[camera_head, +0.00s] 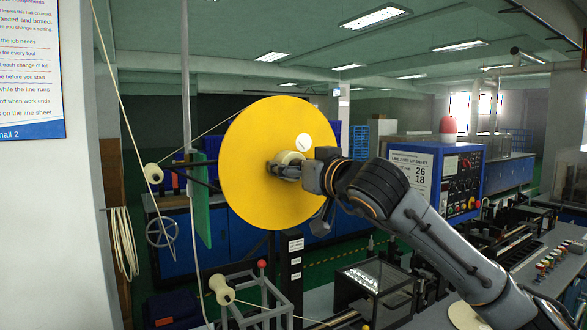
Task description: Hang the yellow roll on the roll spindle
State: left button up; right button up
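The yellow roll (250,130) is a large upright yellow disc in the middle of the head view, with a pale hub and a round white label. My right gripper (280,169) comes in from the right and is shut on the roll at its hub. The roll spindle cannot be made out clearly; the roll hides what lies behind it. Dark bars and a green plate (203,200) show just left of the roll. Whether the roll touches any support behind it cannot be told. My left gripper is not in view.
Cream guide rollers (153,172) and (221,290) stand at the left and below, with thin strands running past them. A thin upright pole (187,100) is at the left. A blue control box (460,180) and a console (555,262) with buttons are at the right.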

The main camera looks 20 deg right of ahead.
jog(key=shift+o, duration=0.6)
jog(key=shift+f, duration=0.2)
jog(key=s+d, duration=0.1)
jog(key=s, duration=1.1)
jog(key=shift+d+r, duration=0.15)
jog(key=shift+d, duration=0.2)
